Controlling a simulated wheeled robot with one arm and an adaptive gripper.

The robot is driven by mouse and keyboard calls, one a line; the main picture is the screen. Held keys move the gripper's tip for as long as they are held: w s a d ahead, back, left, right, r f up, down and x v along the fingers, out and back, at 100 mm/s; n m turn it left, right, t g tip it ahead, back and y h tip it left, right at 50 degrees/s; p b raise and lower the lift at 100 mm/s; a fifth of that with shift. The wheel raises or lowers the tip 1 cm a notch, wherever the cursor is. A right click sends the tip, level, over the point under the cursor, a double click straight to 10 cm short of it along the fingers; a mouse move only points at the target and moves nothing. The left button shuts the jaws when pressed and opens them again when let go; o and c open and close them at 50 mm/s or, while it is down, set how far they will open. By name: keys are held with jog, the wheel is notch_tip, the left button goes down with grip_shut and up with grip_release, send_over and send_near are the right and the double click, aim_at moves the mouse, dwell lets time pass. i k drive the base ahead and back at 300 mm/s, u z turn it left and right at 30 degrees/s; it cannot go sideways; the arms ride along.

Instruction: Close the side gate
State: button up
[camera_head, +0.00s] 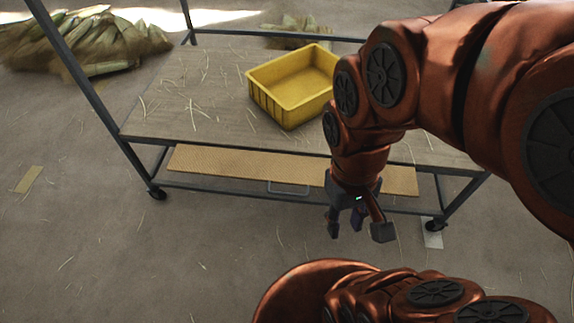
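The side gate looks to be the long tan perforated panel (225,165) along the near side of the cart, below the level of its deck. A thin metal handle (288,190) shows at the middle of its lower edge. I cannot tell the panel's exact tilt. My wrist hides part of its right half. My gripper (358,232) points down in front of the right part of the panel. Its fingers are spread, with nothing visible between them. It appears apart from the panel and to the right of the handle.
The cart's wooden deck (195,100) carries loose straw and an empty yellow crate (285,112). Dark posts and rails frame the cart, with a caster (157,194) at its near left. A straw heap (85,45) lies at the back left.

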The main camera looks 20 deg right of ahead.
aim_at(277, 167)
jog(key=z, duration=0.05)
jog(key=i, duration=0.55)
jog(key=z, duration=0.9)
jog(key=k, duration=1.35)
jog(key=u, duration=1.85)
